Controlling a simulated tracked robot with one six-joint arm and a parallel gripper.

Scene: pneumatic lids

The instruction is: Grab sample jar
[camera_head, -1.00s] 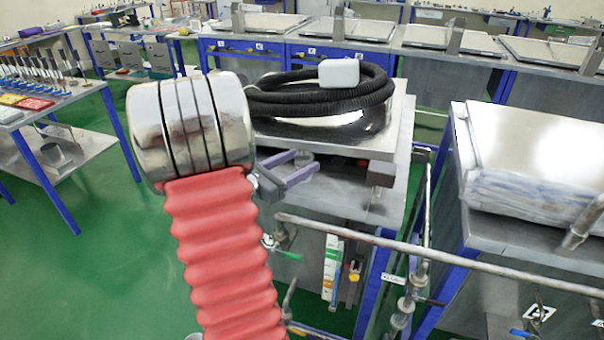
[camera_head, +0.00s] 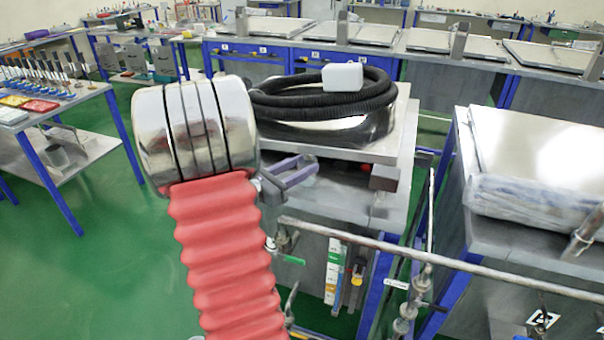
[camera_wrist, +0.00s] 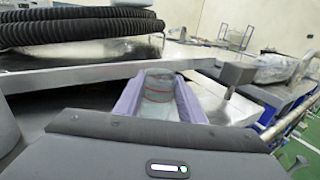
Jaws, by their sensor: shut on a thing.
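The sample jar (camera_wrist: 158,94) is a clear, cylindrical jar with a thin reddish line around it, seen in the wrist view between two purple fingers. My gripper (camera_wrist: 158,84) is shut on it, one finger along each side. In the head view my gripper (camera_head: 300,170) shows beyond my red bellows arm, at the shelf opening of the metal bench. The jar is hard to make out there. Whether its base touches the shelf cannot be told.
The bench top (camera_head: 385,142) lies just above the gripper, with a coiled black hose (camera_head: 285,105) and a white box (camera_head: 342,76) on it. A metal rail (camera_head: 400,255) runs in front at right. A dark grey block (camera_wrist: 237,72) sits right of the fingers.

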